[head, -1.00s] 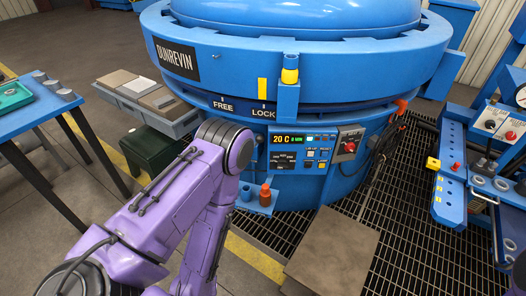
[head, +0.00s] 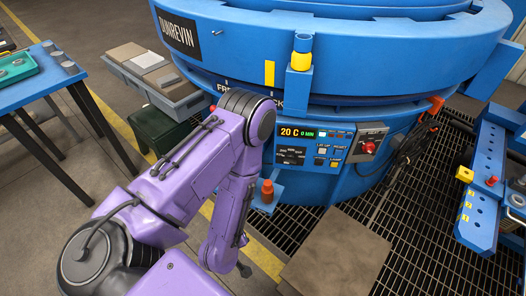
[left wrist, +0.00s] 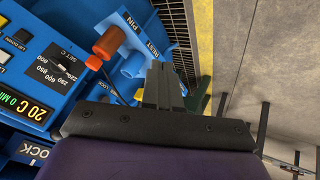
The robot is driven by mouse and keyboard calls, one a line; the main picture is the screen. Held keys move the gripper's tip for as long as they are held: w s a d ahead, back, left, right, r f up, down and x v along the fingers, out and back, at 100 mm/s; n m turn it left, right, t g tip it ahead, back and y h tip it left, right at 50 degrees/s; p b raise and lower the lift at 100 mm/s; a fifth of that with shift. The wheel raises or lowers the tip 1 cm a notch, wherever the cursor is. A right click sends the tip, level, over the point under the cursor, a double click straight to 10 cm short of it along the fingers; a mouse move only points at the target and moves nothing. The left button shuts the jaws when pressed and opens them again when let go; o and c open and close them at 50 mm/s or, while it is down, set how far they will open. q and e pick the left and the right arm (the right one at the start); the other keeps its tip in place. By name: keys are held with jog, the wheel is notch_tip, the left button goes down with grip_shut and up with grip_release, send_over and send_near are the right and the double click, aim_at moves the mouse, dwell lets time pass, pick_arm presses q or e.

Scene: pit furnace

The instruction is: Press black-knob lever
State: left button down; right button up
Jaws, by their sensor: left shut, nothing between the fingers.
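I cannot make out a black-knob lever with certainty in either view. A small dark rounded tip (head: 244,270) shows beside the lower end of my purple left arm in the head view; I cannot tell whether it is a knob or part of my gripper. My left gripper (left wrist: 161,68) is shut and empty in the wrist view, its fingers pointing towards the furnace's low side and the floor. The blue furnace (head: 350,65) bears a control panel (head: 310,147) reading 20 C. My left arm covers part of the FREE/LOCK label. My right gripper is out of view.
An orange-red pin (head: 267,191) stands on a small blue bracket, also seen in the wrist view (left wrist: 108,42). A red-knob switch box (head: 368,147) is right of the panel. A blue table (head: 45,95) stands left. Grating and a floor plate (head: 335,255) lie in front.

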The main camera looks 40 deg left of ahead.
pick_arm(q)
jog(key=w+d+f+n+t+b, duration=0.1)
jog(key=w+f+n+t+b, duration=0.25)
jog(key=w+n, duration=0.35)
jog(key=w+r+m+t+y+b, duration=0.2)
jog(key=w+m+y+b, duration=0.1)
jog(key=m, duration=0.8)
jog(key=w+a+r+m+t+y+b, duration=0.1)
jog(key=w+m+y+b, duration=0.3)
jog(key=m, duration=0.7)
jog(key=w+a+r+m+t+y+b, duration=0.1)
jog(key=w+r+m+t+y+b, duration=0.1)
jog(key=w+r+m+y+b, duration=0.2)
jog(key=w+m+b, duration=0.3)
jog(key=w+m, duration=0.1)
jog(key=m, duration=0.3)
jog(key=shift+w+m+t, duration=0.2)
jog(key=shift+m+t, duration=0.1)
jog(key=shift+t, duration=0.05)
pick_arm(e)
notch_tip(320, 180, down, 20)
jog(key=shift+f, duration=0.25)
pick_arm(q)
jog(key=shift+a, duration=0.1)
